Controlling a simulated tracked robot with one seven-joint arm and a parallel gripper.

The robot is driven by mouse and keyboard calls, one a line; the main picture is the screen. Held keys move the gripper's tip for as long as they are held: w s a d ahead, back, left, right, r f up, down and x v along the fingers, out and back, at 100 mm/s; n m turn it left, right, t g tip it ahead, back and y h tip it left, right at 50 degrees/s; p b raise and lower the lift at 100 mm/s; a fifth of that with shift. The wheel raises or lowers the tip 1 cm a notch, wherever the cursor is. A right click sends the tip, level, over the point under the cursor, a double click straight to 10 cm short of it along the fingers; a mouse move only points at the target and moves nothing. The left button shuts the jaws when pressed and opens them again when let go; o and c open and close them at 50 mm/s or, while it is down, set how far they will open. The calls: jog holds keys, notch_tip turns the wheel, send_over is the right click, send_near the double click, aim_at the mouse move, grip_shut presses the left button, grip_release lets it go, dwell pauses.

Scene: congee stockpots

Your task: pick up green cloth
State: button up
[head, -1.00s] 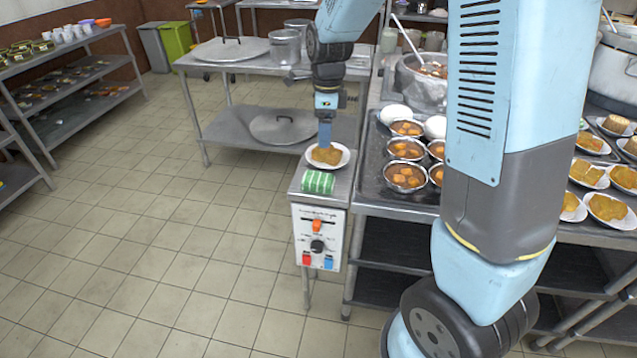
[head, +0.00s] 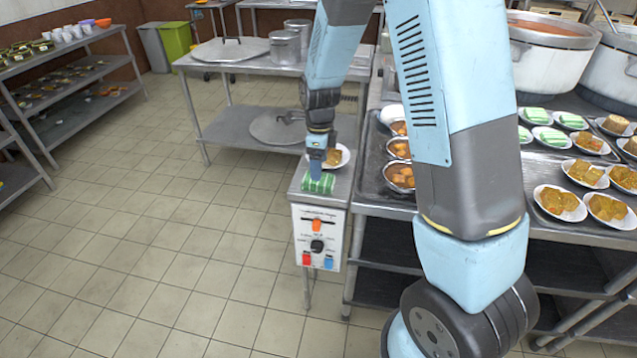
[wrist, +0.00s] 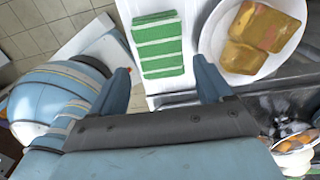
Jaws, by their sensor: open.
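The green cloth (head: 318,184) is a folded green block with white stripes. It lies on the small metal stand (head: 341,188) above the control panel, in front of a white plate of food. In the head view my gripper (head: 316,176) points down right at the cloth and hides part of it. In the wrist view the cloth (wrist: 158,46) lies ahead, between the lines of the two fingers of my open gripper (wrist: 166,82). Nothing is held. I cannot tell from these views whether the fingertips touch the cloth.
The white plate (wrist: 230,64) with brown food sits close beside the cloth, near the right finger. Metal bowls of food (head: 399,177) stand on the counter to the right. A control panel (head: 318,240) fronts the stand. Open tiled floor (head: 180,250) lies to the left.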

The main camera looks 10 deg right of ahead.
jog(key=shift+d+f, duration=0.1)
jog(key=shift+f, duration=2.45)
jog(key=shift+c, duration=0.4)
jog(key=c, duration=0.8)
jog(key=shift+r, duration=0.6)
jog(key=shift+c, duration=0.2)
jog(key=s+d+r, duration=0.2)
jog(key=s+r, duration=0.9)
jog(key=s, duration=0.2)
jog(key=shift+s+d+r, duration=0.3)
jog(key=shift+s+r, duration=0.1)
